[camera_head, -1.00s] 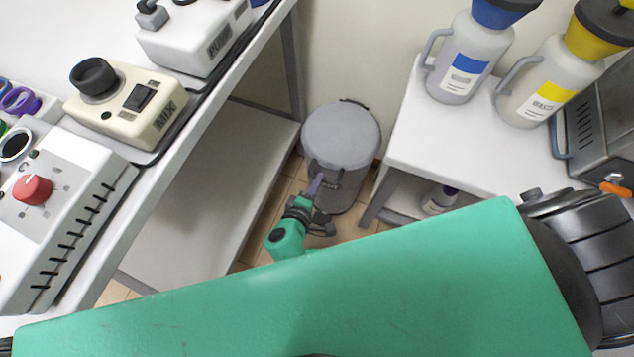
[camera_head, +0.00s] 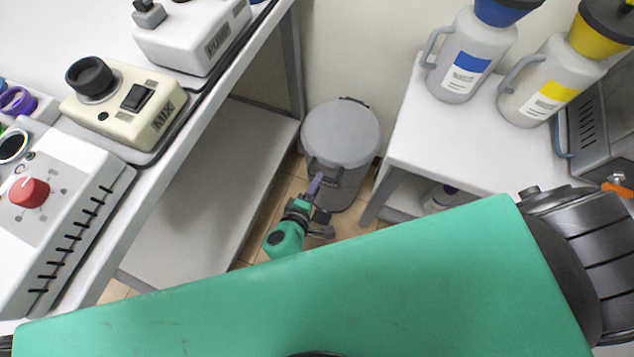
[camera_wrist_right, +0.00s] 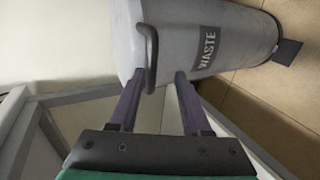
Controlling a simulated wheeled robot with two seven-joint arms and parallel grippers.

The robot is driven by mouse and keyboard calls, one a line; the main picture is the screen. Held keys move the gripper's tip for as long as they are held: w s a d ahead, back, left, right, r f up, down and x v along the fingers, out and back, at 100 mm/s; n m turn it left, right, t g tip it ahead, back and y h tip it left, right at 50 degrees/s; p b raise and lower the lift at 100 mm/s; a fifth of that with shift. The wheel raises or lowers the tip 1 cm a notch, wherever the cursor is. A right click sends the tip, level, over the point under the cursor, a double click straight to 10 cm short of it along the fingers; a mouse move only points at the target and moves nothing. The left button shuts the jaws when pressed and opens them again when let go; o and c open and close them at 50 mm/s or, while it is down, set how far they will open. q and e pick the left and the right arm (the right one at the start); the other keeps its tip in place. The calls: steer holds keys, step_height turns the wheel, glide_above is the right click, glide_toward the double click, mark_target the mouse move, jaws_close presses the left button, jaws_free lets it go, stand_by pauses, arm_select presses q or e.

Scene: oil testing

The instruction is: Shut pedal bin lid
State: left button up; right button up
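The grey pedal bin (camera_head: 350,190) stands on the floor between the long bench and the small white table. Its round lid (camera_head: 342,128) covers the top; I cannot tell whether it is fully seated. My right gripper (camera_head: 316,182) is at the near side of the bin, just below the lid edge. In the wrist view the right gripper's (camera_wrist_right: 158,75) two purple fingers are apart, against or very near the bin. The dark lid handle (camera_wrist_right: 150,60) lies in line with the gap between them. The label WASTE (camera_wrist_right: 207,48) is right of the fingers. My left gripper is not seen.
The long bench (camera_head: 215,180) with a lower shelf runs along the left. The small white table (camera_head: 440,145) with funnel-topped jugs (camera_head: 470,60) stands close at the right. The bin's pedal (camera_wrist_right: 287,52) shows in the wrist view. My green arm link blocks the lower part.

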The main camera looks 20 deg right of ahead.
steer(key=v, duration=1.3)
steer(key=shift+s+a, duration=0.15)
steer(key=shift+s, duration=0.15)
